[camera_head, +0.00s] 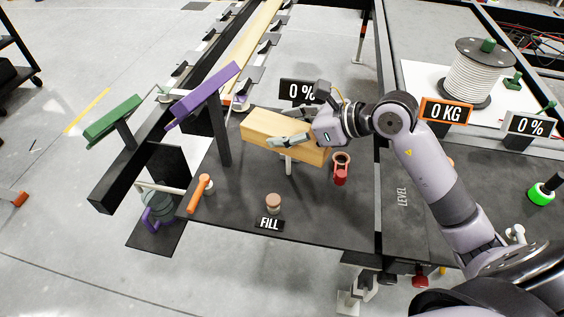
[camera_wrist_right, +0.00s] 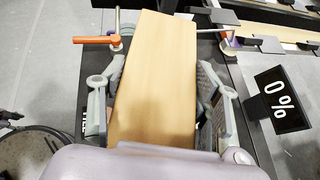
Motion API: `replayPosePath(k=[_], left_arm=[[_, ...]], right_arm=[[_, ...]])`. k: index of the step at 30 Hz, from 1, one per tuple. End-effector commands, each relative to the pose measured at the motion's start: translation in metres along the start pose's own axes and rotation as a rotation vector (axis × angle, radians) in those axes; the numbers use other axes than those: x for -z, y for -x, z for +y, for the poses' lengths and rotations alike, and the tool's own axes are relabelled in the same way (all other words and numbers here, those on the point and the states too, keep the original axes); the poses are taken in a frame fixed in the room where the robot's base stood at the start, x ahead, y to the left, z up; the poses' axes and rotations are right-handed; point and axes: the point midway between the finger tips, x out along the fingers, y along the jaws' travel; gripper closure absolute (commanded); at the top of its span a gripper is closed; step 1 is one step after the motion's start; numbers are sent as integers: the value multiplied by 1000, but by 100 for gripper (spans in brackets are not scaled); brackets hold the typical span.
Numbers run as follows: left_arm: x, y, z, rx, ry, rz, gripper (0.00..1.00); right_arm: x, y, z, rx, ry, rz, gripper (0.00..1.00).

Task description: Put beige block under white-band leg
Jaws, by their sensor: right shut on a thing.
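The beige block (camera_head: 270,130) is a long wooden bar, held above the dark chassis deck (camera_head: 335,215) in the head view. My right gripper (camera_head: 298,130) is shut on it near its right end, with a finger along its near side. The wrist view shows the block (camera_wrist_right: 155,70) between the fingers of my right gripper (camera_wrist_right: 158,100). A pale post (camera_head: 288,164) shows below the block, its top hidden by it. I cannot pick out a white band on any leg.
A purple lever (camera_head: 204,97) and a green lever (camera_head: 112,121) stand left of the block. An orange handle (camera_head: 199,194), a FILL knob (camera_head: 273,203) and a red fitting (camera_head: 341,176) are nearby. A cable spool (camera_head: 473,75) stands at the right. Open floor lies left.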

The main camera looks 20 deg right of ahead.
Motion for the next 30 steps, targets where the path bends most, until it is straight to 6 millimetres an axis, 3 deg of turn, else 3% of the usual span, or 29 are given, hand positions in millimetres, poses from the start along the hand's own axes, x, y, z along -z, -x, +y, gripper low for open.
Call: replayPosePath(k=[3, 8, 13, 22, 30], left_arm=[[-25, -1, 3, -4, 0, -38, 60], [-56, 2, 8, -9, 0, -82, 60], [-62, 4, 7, -8, -1, -90, 60], [-23, 1, 1, -1, -2, -31, 60], [-34, 1, 2, -2, -1, -48, 60]], right_arm=[[-26, -6, -23, 68, -29, -12, 80], [-35, -11, -36, 113, -57, -17, 80], [-4, -29, -37, 114, -68, -12, 80], [66, -68, -37, 115, -65, -13, 80], [96, -86, -38, 116, -59, -17, 80]])
